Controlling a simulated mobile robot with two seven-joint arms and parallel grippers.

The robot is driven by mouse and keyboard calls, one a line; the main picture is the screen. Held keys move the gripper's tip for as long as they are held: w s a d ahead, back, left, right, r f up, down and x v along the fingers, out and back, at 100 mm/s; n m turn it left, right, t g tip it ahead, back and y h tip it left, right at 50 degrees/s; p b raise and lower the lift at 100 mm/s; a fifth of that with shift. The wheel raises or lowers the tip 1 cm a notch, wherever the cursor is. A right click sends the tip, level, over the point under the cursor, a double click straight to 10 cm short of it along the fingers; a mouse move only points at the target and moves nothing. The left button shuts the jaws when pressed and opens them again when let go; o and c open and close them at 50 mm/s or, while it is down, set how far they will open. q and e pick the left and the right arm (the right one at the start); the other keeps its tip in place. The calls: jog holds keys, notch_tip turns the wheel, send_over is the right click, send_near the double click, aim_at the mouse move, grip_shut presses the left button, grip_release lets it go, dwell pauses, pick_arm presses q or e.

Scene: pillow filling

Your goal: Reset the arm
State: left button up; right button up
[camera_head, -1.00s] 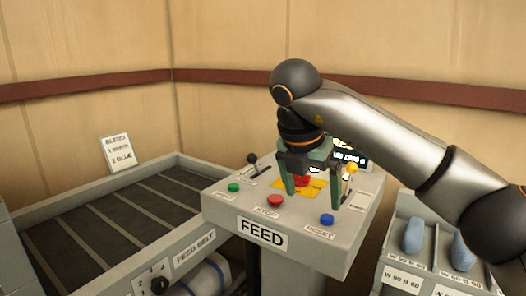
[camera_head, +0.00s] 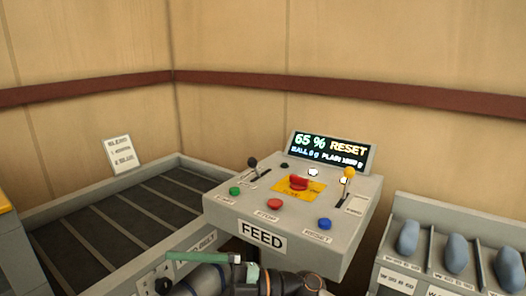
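My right arm is low at the bottom edge of the head view, in front of the feed console (camera_head: 335,250). Its green gripper (camera_head: 205,258) points left, with one finger clearly seen side-on. The other finger is not clearly visible, so I cannot tell the opening. No held object shows. The console carries a green button (camera_head: 235,191), a red button (camera_head: 274,203), a blue RESET button (camera_head: 324,223), a red button on a yellow plate (camera_head: 299,183), a black-knobbed lever (camera_head: 253,163) and a yellow-knobbed lever (camera_head: 348,173). My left gripper is out of view.
The screen (camera_head: 329,150) reads 65 % and RESET. A feed belt (camera_head: 110,225) lies left, with a leaning sign (camera_head: 119,153) behind it. A rack (camera_head: 415,262) with several blue pillow-like pieces (camera_head: 456,253) stands right. The space above the console is clear.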

jog(key=w+d+f+m+t+h+p, duration=0.1)
jog(key=w+d+f+m+t+h, duration=0.3)
jog(key=d+f+m+t, duration=0.55)
jog(key=w+d+f+m+t+h+p, duration=0.15)
jog(key=d+f+m+t+h, duration=0.45)
jog(key=m+t, duration=0.6)
jog(key=s+d+f+m+g+h, duration=0.4)
jog(key=s+d+f, duration=0.3)
jog(key=s+f, duration=0.2)
jog(key=s+d+f+m+g+h, duration=0.3)
jog(key=s+d+f+g, duration=0.3)
jog(key=s+f, duration=0.4)
jog(key=shift+d+f+m+h+p, duration=0.35)
jog(key=shift+d+h+p, duration=0.1)
jog(key=shift+d, duration=0.2)
